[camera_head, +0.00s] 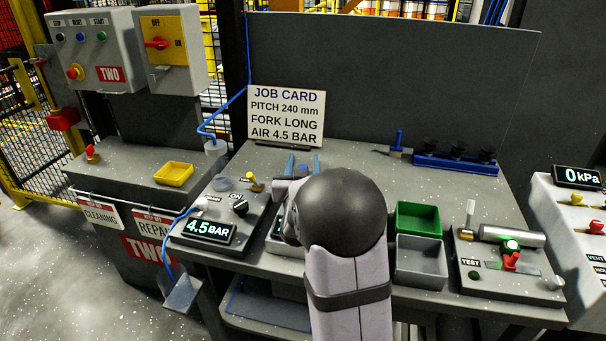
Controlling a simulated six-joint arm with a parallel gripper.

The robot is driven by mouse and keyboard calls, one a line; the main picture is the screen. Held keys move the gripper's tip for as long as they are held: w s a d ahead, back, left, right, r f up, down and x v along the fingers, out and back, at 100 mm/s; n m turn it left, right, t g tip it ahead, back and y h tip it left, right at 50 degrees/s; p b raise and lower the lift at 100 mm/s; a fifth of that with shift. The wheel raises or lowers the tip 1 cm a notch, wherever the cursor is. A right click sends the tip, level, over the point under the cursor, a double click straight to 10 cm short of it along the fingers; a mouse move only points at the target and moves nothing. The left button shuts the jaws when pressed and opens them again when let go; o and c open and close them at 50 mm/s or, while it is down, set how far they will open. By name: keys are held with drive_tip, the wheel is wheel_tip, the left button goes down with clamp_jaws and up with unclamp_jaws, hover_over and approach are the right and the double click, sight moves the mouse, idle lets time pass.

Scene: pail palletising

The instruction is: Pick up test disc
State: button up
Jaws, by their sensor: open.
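I cannot pick out the test disc for certain. My arm rises from the bottom centre and hides part of the bench. My gripper (303,164) is mostly hidden behind my arm. Two blue finger-like pieces show beyond my wrist with a gap between them. I see nothing held there.
A green bin (417,219) and a grey bin (421,262) stand right of my arm. A pressure unit (208,231) reading 4.5 BAR stands left. A job card (286,115) and a blue rack (456,164) are at the back. Bare bench lies before the rack.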

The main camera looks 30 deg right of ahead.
drive_tip(key=shift+w+d, duration=0.3)
drive_tip(key=shift+w, duration=0.2)
drive_tip(key=shift+c, duration=0.2)
clamp_jaws()
drive_tip(key=shift+r, duration=0.1)
